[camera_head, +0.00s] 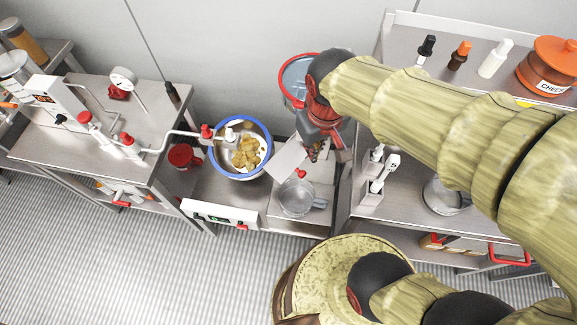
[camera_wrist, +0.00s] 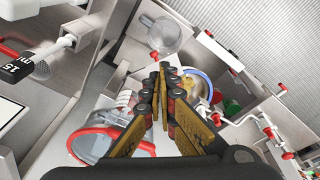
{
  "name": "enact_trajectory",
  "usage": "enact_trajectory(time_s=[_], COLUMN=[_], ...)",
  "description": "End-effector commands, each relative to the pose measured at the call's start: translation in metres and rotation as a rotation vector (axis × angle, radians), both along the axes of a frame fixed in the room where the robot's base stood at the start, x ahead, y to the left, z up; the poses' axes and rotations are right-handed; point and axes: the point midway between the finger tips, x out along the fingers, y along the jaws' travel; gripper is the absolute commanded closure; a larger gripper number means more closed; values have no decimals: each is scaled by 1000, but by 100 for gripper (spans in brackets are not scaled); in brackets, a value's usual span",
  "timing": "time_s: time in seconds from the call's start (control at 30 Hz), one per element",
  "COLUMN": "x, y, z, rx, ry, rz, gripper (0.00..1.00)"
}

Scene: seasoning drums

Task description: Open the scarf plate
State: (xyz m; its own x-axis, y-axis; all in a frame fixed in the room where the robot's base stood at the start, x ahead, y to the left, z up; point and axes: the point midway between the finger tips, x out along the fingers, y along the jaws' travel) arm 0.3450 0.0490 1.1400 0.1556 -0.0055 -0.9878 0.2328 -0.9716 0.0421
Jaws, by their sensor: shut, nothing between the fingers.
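I cannot tell for sure which part is the scarf plate. A pale flat plate (camera_head: 287,160) stands tilted beside the blue-rimmed drum (camera_head: 240,173), which holds yellow chips. My gripper (camera_wrist: 164,68) is shut and empty in the wrist view, its two fingers close together. The blue-rimmed drum also shows in the wrist view (camera_wrist: 207,80), beyond the fingers and partly hidden by them. In the head view my wrist covers much of the area right of the plate, and the fingertips are hard to make out. Any contact between fingers and plate cannot be told.
A red-rimmed clear vessel (camera_wrist: 122,148) lies close left of my fingers. A clear pot (camera_head: 296,198) stands below the plate. A steel table with a dial (camera_head: 122,78) is at left. A shelf at right holds bottles (camera_head: 494,59) and an orange pot (camera_head: 549,65).

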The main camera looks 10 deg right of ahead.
Motion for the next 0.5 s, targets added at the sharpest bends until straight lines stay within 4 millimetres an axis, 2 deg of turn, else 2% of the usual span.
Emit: enact_trajectory(time_s=[0.27, 0.5], x=[36, 66], y=[31, 57], z=[-54, -115], rx=[-89, -171], ry=[175, 298], rz=[196, 410], gripper=[100, 100])
